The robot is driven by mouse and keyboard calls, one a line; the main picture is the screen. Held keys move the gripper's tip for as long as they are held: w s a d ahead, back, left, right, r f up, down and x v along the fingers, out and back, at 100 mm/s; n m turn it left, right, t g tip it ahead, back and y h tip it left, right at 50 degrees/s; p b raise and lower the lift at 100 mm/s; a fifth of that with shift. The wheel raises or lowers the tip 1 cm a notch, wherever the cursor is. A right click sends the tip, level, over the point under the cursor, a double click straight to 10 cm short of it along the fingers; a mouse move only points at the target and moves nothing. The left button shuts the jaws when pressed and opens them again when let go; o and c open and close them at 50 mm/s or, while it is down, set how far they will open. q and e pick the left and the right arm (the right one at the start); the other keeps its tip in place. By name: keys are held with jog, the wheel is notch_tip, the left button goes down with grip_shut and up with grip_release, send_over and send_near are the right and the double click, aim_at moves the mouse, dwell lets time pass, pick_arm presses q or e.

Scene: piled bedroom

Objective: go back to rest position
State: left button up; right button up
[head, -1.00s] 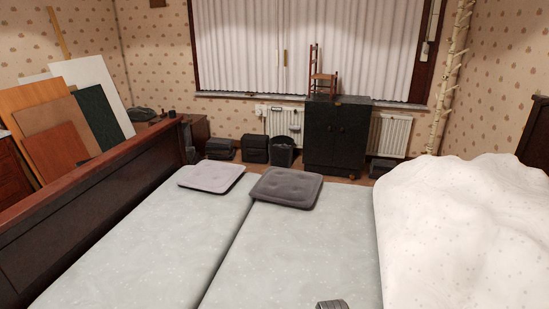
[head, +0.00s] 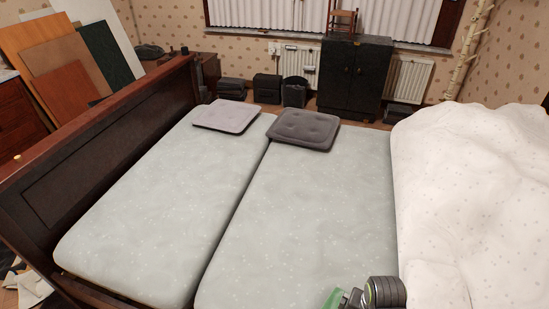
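Neither of my grippers can be made out in the head view. A dark ribbed round piece with a green part beside it shows at the bottom edge, right of the middle. I cannot tell whether it belongs to one of my arms. The task names no other object.
A bed with two pale mattresses (head: 310,220) fills the middle. A light cushion (head: 226,116), a dark cushion (head: 303,129) and a white duvet (head: 470,190) lie on it. A dark wooden bed board (head: 110,135) runs along the left. A black cabinet (head: 355,75) stands behind.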

jog(key=s+d+r+n+t+h, duration=0.1)
jog(key=s+d+r+n, duration=0.3)
jog(key=s, duration=0.4)
jog(key=s+d+r+n+t, duration=0.1)
jog(key=s+d+r, duration=0.35)
jog(key=s, duration=0.35)
notch_tip(320, 180, down, 24)
jog(key=d+g, duration=0.1)
jog(key=s+a+f+g, duration=0.1)
jog(key=s+f, duration=1.3)
jog(key=f, duration=0.2)
jog(key=shift+s+a+y, duration=0.15)
jog(key=shift+s+y, duration=0.05)
jog(key=shift+y, duration=0.1)
